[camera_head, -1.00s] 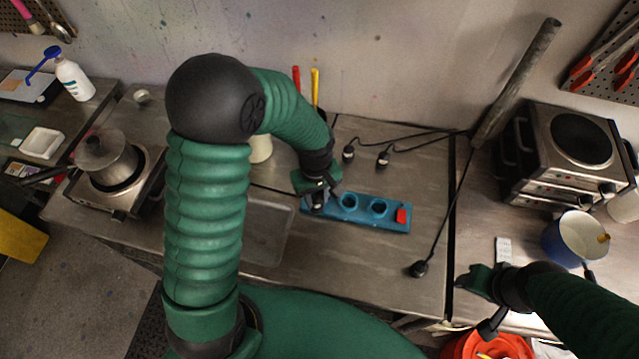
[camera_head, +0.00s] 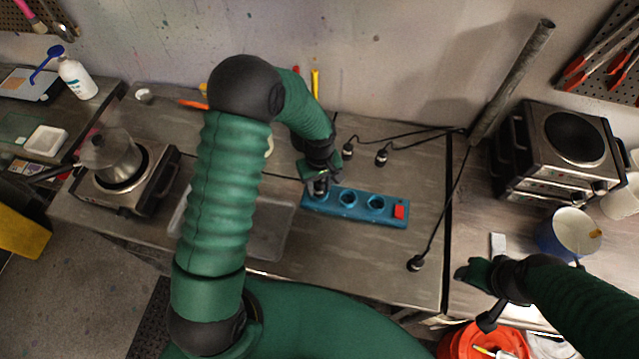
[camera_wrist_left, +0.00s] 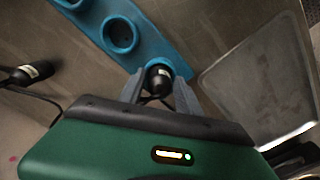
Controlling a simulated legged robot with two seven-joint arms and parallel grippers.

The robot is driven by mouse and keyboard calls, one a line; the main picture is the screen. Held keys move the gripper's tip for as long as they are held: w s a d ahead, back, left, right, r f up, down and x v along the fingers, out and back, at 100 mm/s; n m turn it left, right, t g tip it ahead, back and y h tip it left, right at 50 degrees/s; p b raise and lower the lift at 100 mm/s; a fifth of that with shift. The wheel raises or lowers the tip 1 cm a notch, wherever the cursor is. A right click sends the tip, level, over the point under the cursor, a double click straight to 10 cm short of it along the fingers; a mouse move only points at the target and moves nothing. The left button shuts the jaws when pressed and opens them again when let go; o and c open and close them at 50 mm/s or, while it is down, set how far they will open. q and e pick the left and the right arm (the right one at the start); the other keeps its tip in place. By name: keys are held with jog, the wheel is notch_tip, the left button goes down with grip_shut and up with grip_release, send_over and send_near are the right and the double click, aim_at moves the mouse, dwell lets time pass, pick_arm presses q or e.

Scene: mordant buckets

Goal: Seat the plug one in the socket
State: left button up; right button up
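A blue power strip (camera_head: 383,213) with round sockets and a red switch lies on the metal bench. My left gripper (camera_head: 319,186) is over its left end. In the left wrist view a black plug (camera_wrist_left: 158,80) with a white label stands at the end socket (camera_wrist_left: 154,65), between my left gripper's grey fingers (camera_wrist_left: 159,82). The fingers look spread, with small gaps beside the plug. How deep it sits is hidden. Two black plugs (camera_head: 347,151) (camera_head: 381,158) lie behind the strip, and another (camera_head: 416,263) lies to its right. My right gripper (camera_head: 470,274) is at the lower right; its fingers are unclear.
A hot plate with a moka pot (camera_head: 113,158) stands at the left. A clear tray (camera_head: 270,232) lies left of the strip. An orange bucket (camera_head: 480,342) is below.

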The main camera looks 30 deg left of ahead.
aim_at(319, 186)
pick_arm(q)
jog(key=shift+o, duration=0.8)
jog(key=shift+w, duration=0.1)
jog(key=shift+r, duration=0.25)
notch_tip(319, 186, up, 12)
jog(key=b, duration=0.2)
jog(key=s+d+f+m+t+b, duration=0.1)
jog(key=s+f+m, duration=0.1)
jog(key=s+m, duration=0.2)
jog(key=s+d+f+m+t+b, duration=0.1)
jog(key=s+d+m+b, duration=0.1)
jog(key=s+m, duration=0.3)
jog(key=s, duration=0.3)
jog(key=shift+s+d+f+m+t, duration=0.15)
jog(key=shift+s+f+m+t, duration=0.15)
jog(key=shift+f, duration=0.1)
pick_arm(e)
jog(key=x, duration=0.2)
jog(key=s+x, duration=0.1)
jog(key=x, duration=0.2)
jog(key=shift+f, duration=0.3)
jog(key=shift+c, duration=0.2)
